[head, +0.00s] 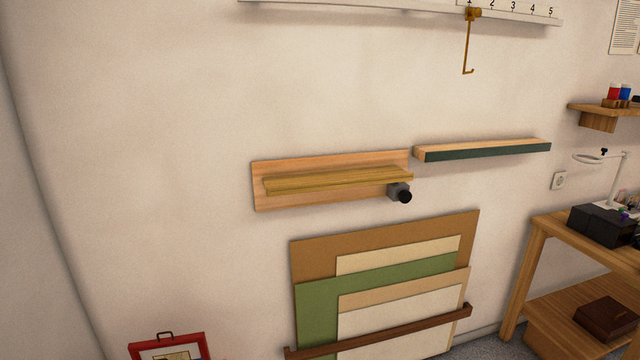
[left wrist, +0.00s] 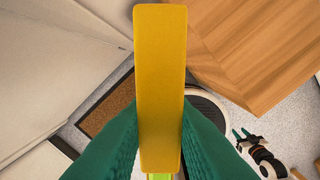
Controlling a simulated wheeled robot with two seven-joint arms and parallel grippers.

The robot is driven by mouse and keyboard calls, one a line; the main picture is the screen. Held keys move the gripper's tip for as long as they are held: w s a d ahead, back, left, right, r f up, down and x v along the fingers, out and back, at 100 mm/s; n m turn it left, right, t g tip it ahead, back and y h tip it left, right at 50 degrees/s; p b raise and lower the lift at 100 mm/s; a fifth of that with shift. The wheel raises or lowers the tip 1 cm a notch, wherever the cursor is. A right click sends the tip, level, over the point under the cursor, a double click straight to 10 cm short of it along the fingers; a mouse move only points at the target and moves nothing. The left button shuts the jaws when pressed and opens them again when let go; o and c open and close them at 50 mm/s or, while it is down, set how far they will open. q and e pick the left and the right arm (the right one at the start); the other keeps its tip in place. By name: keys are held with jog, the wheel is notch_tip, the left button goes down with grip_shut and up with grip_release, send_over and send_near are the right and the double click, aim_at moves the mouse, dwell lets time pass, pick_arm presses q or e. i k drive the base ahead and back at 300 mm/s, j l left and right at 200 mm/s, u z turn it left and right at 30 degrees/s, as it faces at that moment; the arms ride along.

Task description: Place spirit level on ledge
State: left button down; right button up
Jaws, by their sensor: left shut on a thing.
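The spirit level (left wrist: 160,70) is a long yellow bar in the left wrist view, with a bit of bright green at its lower end. My left gripper (left wrist: 160,112) is shut on it, one green finger on each side. In the head view, a wooden ledge (head: 335,181) juts from a pale wooden backboard on the wall, and its top looks bare. A second, slim ledge (head: 485,151) with a dark green front is on the wall to its right, also bare. Neither gripper shows in the head view. My right gripper is in neither view.
A grey and black knob (head: 399,192) sits under the wooden ledge's right end. A hook (head: 469,42) hangs from the ruled rail (head: 400,8) above. Boards (head: 380,265) lean below. A workbench (head: 560,228) stands at right. The wall at left is clear.

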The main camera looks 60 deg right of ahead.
aim_at(329, 177)
jog(key=k+l+z, duration=0.15)
jog(key=k+z, duration=0.35)
jog(key=k, duration=0.15)
jog(key=i+l+z, duration=0.45)
jog(key=l+z, duration=0.2)
jog(key=l, duration=0.15)
jog(key=i+l+z, duration=0.3)
jog(key=k+l, duration=0.05)
